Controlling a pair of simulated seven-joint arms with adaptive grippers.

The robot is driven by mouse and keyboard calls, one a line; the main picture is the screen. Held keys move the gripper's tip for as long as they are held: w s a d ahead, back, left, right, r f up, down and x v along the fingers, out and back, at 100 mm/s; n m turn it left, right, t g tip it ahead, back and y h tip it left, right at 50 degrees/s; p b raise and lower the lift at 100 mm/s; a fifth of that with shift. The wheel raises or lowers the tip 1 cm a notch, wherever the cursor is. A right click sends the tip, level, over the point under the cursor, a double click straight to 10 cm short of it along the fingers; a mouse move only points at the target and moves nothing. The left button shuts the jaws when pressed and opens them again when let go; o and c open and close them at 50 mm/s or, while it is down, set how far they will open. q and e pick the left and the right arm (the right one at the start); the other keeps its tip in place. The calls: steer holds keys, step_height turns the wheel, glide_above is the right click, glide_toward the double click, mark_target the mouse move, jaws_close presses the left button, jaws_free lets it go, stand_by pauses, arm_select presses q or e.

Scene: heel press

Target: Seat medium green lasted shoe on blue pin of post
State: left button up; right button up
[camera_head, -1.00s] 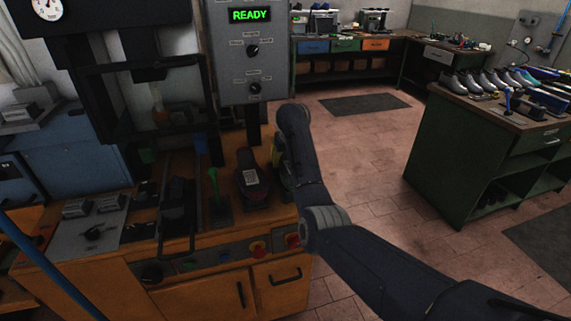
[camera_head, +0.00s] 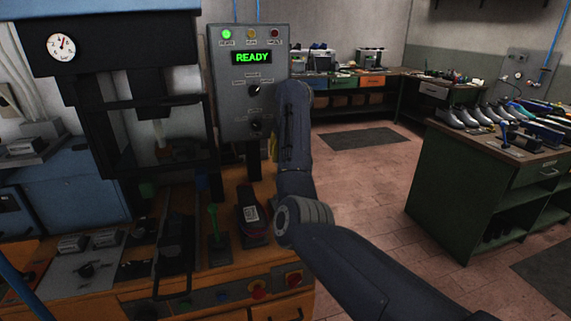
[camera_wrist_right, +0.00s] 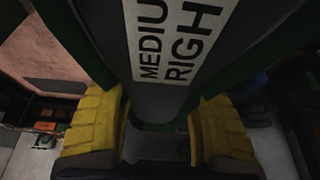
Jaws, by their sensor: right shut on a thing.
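The medium green lasted shoe (camera_wrist_right: 150,100) fills the upper middle of the right wrist view, with dark green edges and a white label whose visible letters read "MEDIU" and "RIGH". My right gripper (camera_wrist_right: 157,130) is shut on it, one yellow finger on each side. In the head view only a bit of yellow finger (camera_head: 273,147) shows beside my forearm, in front of the control box; the held shoe is hidden there. My left gripper is not in view.
A dark red labelled shoe (camera_head: 251,215) stands on the bench, right of the green pin. The black press frame (camera_head: 105,120) is at left and the grey control box (camera_head: 238,95) reads READY. A green workbench (camera_head: 455,190) with several shoes is at right.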

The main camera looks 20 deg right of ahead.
steer(key=a+r+m, duration=0.1)
steer(key=a+r, duration=0.1)
steer(key=r, duration=1.1)
steer(key=a+r+m, duration=0.1)
steer(key=a+r, duration=0.2)
steer(key=r, duration=1.1)
steer(key=s+a+r+n, duration=0.1)
steer(key=s+a+r, duration=0.3)
steer(key=a, duration=0.5)
steer(key=shift+v, duration=1)
